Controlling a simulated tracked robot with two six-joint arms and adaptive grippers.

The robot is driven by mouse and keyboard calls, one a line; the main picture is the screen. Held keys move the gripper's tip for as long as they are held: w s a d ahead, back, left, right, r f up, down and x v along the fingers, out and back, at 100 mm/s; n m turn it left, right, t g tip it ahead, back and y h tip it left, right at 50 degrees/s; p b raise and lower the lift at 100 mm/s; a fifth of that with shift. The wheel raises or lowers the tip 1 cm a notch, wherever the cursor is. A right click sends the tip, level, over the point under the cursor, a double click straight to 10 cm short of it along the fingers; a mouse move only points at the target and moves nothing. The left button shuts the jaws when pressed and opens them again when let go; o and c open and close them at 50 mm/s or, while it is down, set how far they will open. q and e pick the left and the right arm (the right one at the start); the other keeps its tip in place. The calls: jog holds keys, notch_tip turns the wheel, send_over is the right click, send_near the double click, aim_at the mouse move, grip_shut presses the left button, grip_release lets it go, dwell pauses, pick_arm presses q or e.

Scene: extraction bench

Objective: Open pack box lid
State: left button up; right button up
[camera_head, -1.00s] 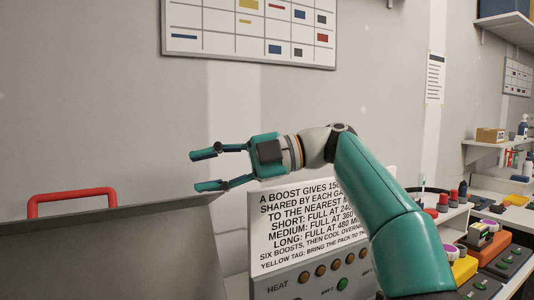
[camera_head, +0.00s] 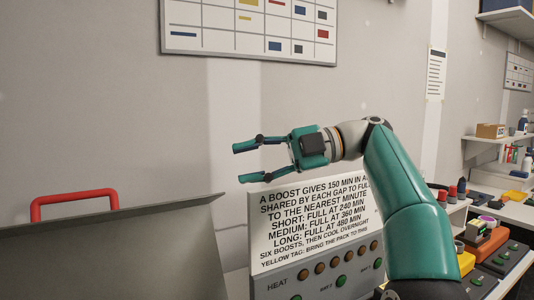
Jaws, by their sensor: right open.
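The pack box lid (camera_head: 120,245) is a grey panel at the lower left, standing raised and tilted, with a red handle (camera_head: 74,194) on its far top edge. The box body below it is out of view. My right gripper (camera_head: 240,163) is open and empty in the air. It points left, above and to the right of the lid, with a clear gap between the fingers and the handle. My left gripper is not in view.
A white instruction sign (camera_head: 310,220) stands on a grey heat control panel (camera_head: 325,275) below my right gripper. Coloured devices (camera_head: 480,255) and shelves (camera_head: 500,139) with bottles are at the right. A chart (camera_head: 250,30) hangs on the wall behind. The air above the lid is free.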

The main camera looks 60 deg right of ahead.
jog(key=shift+p+v, duration=0.55)
jog(key=shift+v, duration=0.85)
